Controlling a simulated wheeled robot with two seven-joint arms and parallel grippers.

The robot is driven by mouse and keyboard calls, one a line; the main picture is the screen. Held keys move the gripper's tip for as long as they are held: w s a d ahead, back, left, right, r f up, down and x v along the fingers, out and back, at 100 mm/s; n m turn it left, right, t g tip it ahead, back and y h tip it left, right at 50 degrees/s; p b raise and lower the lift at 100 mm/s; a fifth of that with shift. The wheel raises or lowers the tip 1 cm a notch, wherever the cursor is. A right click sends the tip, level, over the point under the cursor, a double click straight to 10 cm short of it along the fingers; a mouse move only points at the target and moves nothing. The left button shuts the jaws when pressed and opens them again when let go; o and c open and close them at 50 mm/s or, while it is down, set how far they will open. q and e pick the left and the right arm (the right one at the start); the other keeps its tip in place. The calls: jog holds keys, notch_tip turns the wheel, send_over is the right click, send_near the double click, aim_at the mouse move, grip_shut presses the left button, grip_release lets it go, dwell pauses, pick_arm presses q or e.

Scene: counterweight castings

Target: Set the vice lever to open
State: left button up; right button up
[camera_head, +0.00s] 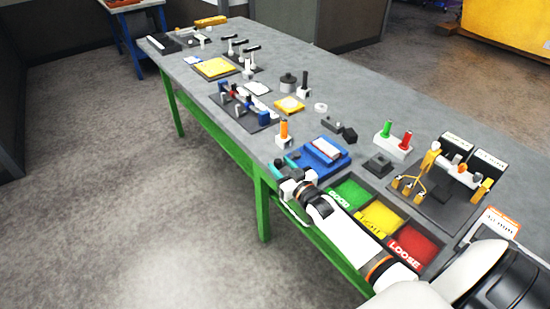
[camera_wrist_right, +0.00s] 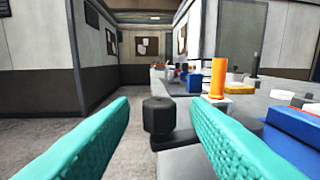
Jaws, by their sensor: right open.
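My right gripper (camera_head: 285,160) is at the near edge of the grey bench, its teal fingers spread and empty. In the right wrist view the fingers of this gripper (camera_wrist_right: 160,104) stand apart on either side of a dark, faceted knob (camera_wrist_right: 158,115). The knob appears between and beyond the fingertips, with no clear contact. It joins a grey body (camera_wrist_right: 180,140), partly hidden by the right finger; this looks like the vice and its lever, but I cannot tell the lever's setting. In the head view my gripper largely hides this spot. My left gripper is not in view.
An orange upright handle (camera_head: 284,130) stands just beyond my gripper; it also shows in the wrist view (camera_wrist_right: 217,78). A blue tray (camera_head: 318,157) is beside the gripper. Open floor lies left of the bench.

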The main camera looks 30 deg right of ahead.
jog(key=shift+w, duration=1.9)
jog(key=shift+c, duration=0.5)
grip_shut()
